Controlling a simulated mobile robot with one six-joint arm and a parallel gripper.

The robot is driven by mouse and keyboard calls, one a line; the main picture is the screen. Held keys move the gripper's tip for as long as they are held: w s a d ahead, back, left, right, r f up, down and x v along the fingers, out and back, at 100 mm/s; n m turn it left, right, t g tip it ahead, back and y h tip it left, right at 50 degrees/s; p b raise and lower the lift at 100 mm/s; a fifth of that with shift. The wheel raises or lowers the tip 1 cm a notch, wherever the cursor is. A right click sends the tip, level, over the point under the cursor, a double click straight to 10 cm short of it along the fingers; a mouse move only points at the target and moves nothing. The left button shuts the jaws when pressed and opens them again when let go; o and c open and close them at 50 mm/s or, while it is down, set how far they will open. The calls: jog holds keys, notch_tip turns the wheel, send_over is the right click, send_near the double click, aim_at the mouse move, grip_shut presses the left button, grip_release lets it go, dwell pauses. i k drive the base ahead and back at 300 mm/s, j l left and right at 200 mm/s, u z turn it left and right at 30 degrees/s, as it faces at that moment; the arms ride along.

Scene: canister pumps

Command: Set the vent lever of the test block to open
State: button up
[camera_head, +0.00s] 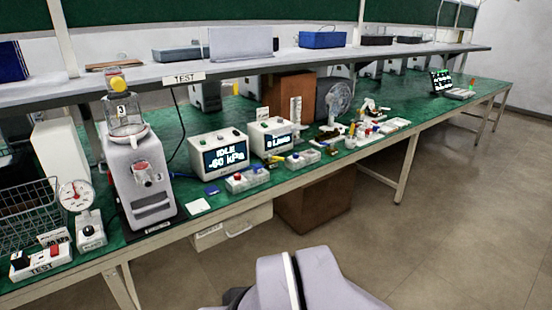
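A white block labelled TEST (42,264) lies at the front left edge of the green bench. It carries a black part (19,260) at its left and a red part (55,250) at its right. A round dial gauge (75,194) with a red needle stands behind it. Beside it is a smaller white block with a dark knob (89,234); its label is too small to read. I cannot tell which part is the vent lever or how it is set. My gripper is not in view; only a grey part of my own body shows at the bottom.
A wire basket (25,215) is at the far left. Display boxes reading IDLE -60 kPa (224,154) and another (274,138) stand further right. The floor (440,230) right of the bench is clear.

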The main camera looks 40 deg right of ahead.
aim_at(270, 157)
jog(key=i+l+z, duration=0.4)
jog(key=i, duration=0.3)
jog(key=i+l+z, duration=0.25)
jog(key=i+z, duration=0.15)
jog(key=i, duration=0.35)
jog(key=i+z, duration=0.4)
jog(key=i, duration=0.3)
